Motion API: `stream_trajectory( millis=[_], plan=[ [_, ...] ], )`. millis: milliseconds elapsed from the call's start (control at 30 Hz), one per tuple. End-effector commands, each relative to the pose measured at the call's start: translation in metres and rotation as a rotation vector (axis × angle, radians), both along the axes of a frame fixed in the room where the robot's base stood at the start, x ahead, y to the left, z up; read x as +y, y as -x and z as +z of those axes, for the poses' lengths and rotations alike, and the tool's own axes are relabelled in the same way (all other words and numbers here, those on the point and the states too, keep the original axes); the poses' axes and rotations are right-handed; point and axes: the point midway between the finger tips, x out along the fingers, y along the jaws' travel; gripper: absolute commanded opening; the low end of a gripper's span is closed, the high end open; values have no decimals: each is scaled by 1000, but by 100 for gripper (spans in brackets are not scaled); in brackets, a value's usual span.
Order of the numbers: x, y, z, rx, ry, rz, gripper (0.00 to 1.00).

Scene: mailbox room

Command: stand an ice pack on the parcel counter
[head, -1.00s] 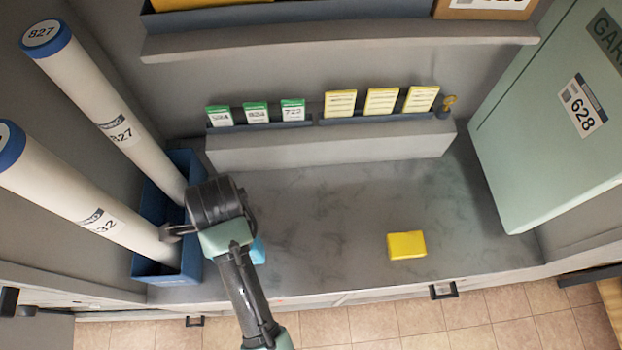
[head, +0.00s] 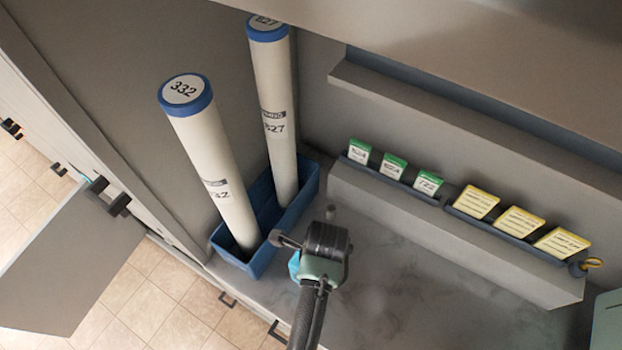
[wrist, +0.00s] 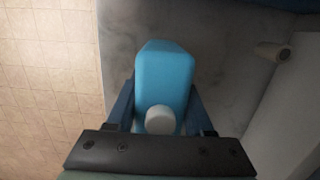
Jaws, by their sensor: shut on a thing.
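The ice pack is a light blue block with a white cap, clear in the wrist view (wrist: 165,75). My gripper (wrist: 162,106) is shut on it, with one dark finger along each side. In the head view only a bit of blue (head: 294,265) shows beside my gripper (head: 322,250), which hides the rest. The parcel counter (head: 385,285) is the grey marbled surface under and around it. I cannot tell whether the pack touches the counter or hangs just above it.
A blue bin (head: 230,260) with two tall capped tubes (head: 212,170) stands close left of my gripper. A ledge with green cards (head: 392,166) and yellow cards (head: 520,222) runs along the back. Counter to the right is clear.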

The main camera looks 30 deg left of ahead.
Motion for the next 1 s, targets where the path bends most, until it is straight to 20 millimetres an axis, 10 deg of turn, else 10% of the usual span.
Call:
stream_trajectory(
  millis=[533,567,700,1000],
  plan=[
    [0,-1,-25,-2,-1,-1,0],
    [0,0,-25,0,0,-1,54],
    [0,0,-25,-1,0,-1,79],
    [0,0,-24,-1,0,0,82]
  ],
)
